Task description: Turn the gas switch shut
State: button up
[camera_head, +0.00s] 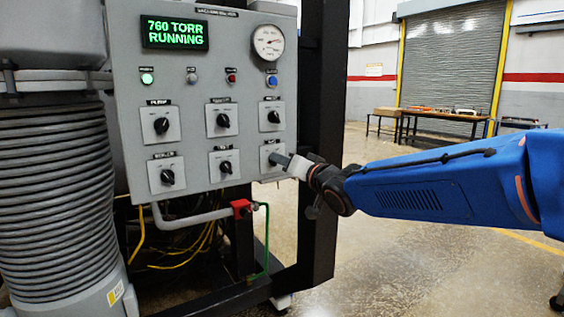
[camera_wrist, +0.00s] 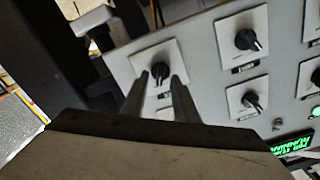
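The lower right switch (camera_head: 270,152) on the grey panel has a label too small to read in the head view; I take it as the gas switch. My gripper (camera_head: 280,160) is right in front of it and hides most of its black knob. In the wrist view the same black knob (camera_wrist: 160,72) sits on a pale square plate. The two fingers of my gripper (camera_wrist: 161,76) stand apart, one on each side of the knob, with nothing held. I cannot tell whether they touch it.
Several similar rotary switches (camera_head: 223,120) fill the panel. Above them are small lamps, a round gauge (camera_head: 264,43) and a display (camera_head: 174,33) reading 760 TORR RUNNING. A dark frame post (camera_head: 322,130) stands close right of the panel. A red valve (camera_head: 240,207) is below.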

jog(key=shift+w+a, duration=0.25)
jog(key=shift+w, duration=0.2)
grip_shut()
jog(key=shift+n, duration=0.3)
jog(key=n, duration=1.1)
jog(key=shift+s+a, duration=0.2)
jog(key=shift+a, duration=0.05)
jog(key=shift+n, duration=0.3)
